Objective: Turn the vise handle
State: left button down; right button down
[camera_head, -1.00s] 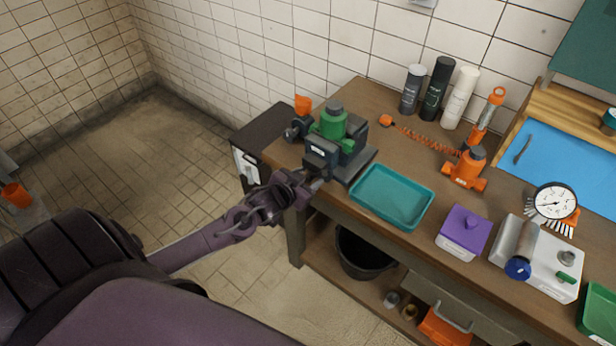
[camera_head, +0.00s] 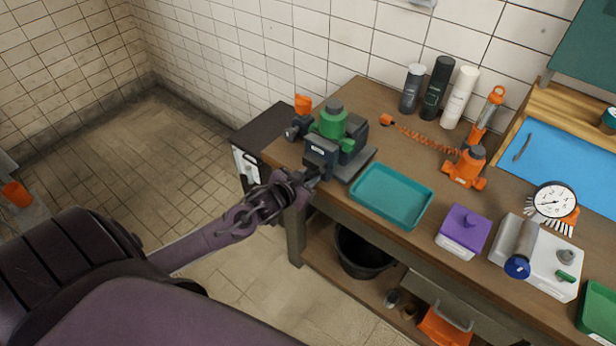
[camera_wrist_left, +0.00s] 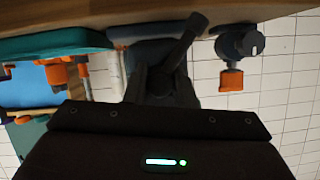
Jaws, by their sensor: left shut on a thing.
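The dark grey vise (camera_head: 320,157) stands at the left end of the workbench, with a green, grey-capped part (camera_head: 331,122) in it. My left gripper (camera_head: 304,182) is at the vise's front, just off the bench edge. In the left wrist view the vise handle (camera_wrist_left: 185,42) is a dark bar with a thick knobbed end, slanting up to the right. My left gripper (camera_wrist_left: 162,82) is shut on this handle there, and the fingers partly hide its lower part. My right gripper is in neither view.
A teal tray (camera_head: 391,196) lies right of the vise on the bench (camera_head: 400,150). A purple box (camera_head: 463,233) and an orange tool (camera_head: 465,168) stand further right. A black bucket (camera_head: 362,250) sits below. The floor at left is open.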

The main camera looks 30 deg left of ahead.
pick_arm(q)
jog(key=shift+f, duration=0.1)
dwell(0.7)
jog(key=c, duration=1.2)
grip_release()
jog(key=shift+b+v, duration=0.65)
jog(key=shift+v, duration=3.25)
jog(key=shift+a, duration=0.1)
